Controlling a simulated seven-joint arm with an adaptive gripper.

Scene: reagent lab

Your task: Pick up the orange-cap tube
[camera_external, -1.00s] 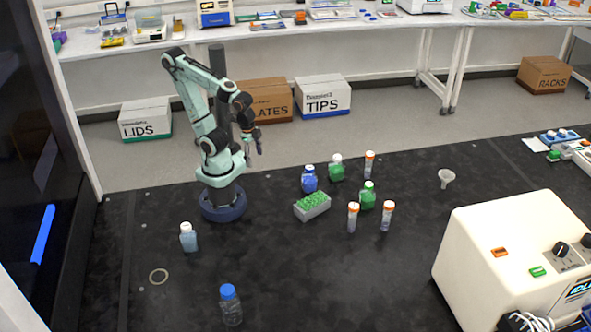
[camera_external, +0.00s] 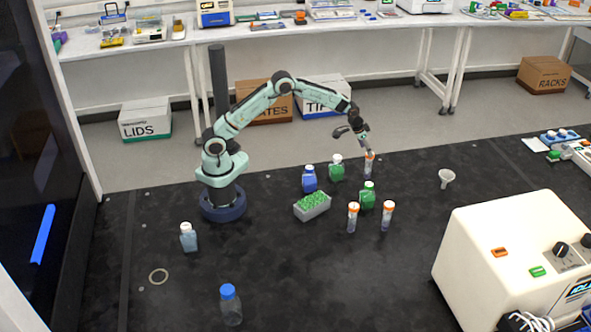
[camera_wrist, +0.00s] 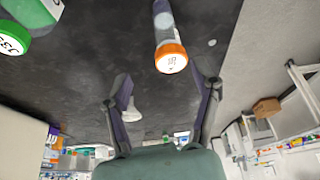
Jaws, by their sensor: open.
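Three orange-cap tubes stand upright on the black bench in the external view: a far tube (camera_external: 369,168), a front-left tube (camera_external: 352,219) and a front-right tube (camera_external: 387,217). My gripper (camera_external: 357,143) is open and empty, right at the top of the far tube. In the wrist view, one orange-cap tube (camera_wrist: 171,57) lies just beyond the two spread fingertips (camera_wrist: 164,82), nearer the right finger. Its cap faces the camera. I cannot tell whether a finger touches it.
A green bottle (camera_external: 336,169), a blue bottle (camera_external: 309,181) and another green bottle (camera_external: 368,197) stand close by. A rack of green-topped vials (camera_external: 313,208) is front left. A white funnel (camera_external: 446,177) stands to the right, with clear bench between.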

